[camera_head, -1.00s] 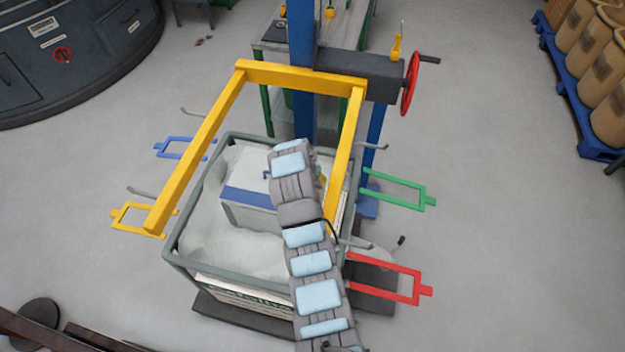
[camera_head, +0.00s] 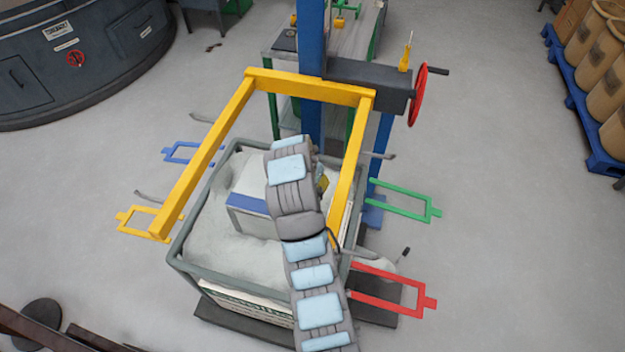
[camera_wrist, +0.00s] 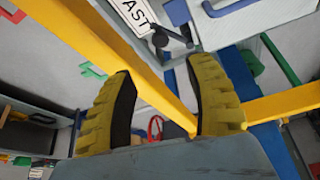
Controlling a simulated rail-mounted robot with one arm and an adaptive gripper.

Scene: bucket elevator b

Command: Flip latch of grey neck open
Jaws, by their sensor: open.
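My gripper (camera_wrist: 158,70) is open and empty; its two yellow-and-black fingers stand apart in the wrist view, with a yellow frame bar passing behind the gap. In the head view it is mostly hidden behind my arm, with a bit of yellow (camera_head: 322,183) showing over the bin. I cannot tell for sure which part is the grey neck's latch. A dark lever with a round end (camera_wrist: 172,40) shows above the fingers in the wrist view, apart from them. Thin grey levers stick out beside the bin, one at the right (camera_head: 378,155) and one at the left (camera_head: 150,196).
The yellow frame (camera_head: 310,86) spans above the grey bin (camera_head: 185,250), close to my arm. A blue column (camera_head: 311,40) carries a dark block with a red handwheel (camera_head: 418,95). Green (camera_head: 400,200) and red (camera_head: 390,290) handles jut out right.

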